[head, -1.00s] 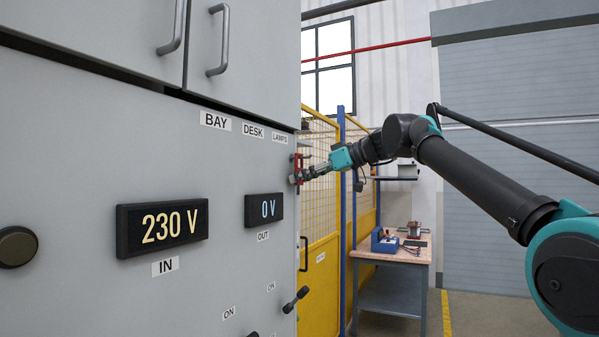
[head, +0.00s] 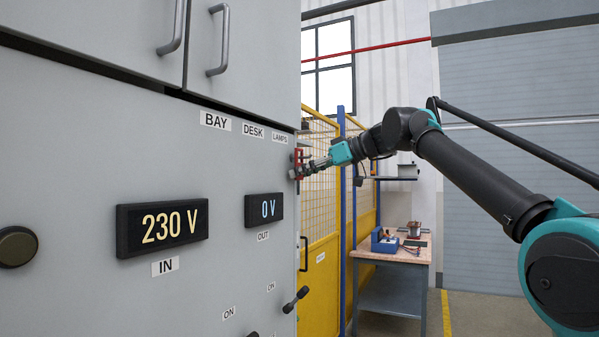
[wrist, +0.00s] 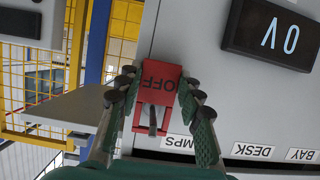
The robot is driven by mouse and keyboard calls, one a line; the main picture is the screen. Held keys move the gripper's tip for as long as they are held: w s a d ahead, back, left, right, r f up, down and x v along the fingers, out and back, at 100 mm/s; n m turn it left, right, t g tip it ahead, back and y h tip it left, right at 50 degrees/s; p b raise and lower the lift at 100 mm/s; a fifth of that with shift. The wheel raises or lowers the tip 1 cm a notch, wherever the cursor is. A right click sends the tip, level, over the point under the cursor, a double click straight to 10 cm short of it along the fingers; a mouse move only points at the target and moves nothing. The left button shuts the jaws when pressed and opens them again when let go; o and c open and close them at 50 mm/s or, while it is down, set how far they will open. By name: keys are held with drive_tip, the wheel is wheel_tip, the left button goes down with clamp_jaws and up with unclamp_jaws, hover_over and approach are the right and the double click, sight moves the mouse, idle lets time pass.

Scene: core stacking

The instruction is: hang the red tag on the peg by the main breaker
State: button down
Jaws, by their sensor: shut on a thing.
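The red tag (wrist: 160,86), marked OFF and upside down in the wrist view, is between the two fingers of my gripper (wrist: 160,97). The gripper is shut on it. The tag has an open red frame at its lower end in that view. A grey peg-like rod (wrist: 152,122) shows within that frame; I cannot tell whether the frame is around it or only in line with it. In the head view the tag (head: 299,163) is at the cabinet's right edge, beside the LAMPS label, with my gripper (head: 312,168) to its right. I cannot tell which control is the main breaker.
The grey cabinet (head: 80,170) fills the left, with 230 V (head: 162,226) and 0 V (head: 264,209) displays and a black lever (head: 296,299) low on its edge. A yellow mesh fence (head: 320,190) and workbench (head: 395,255) stand behind.

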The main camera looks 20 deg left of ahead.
drive_tip(key=shift+d, duration=0.1)
drive_tip(key=d, duration=0.7)
drive_tip(key=shift+s+d, duration=0.3)
drive_tip(key=shift+d, duration=0.1)
idle(1.1)
drive_tip(key=shift+f, duration=0.1)
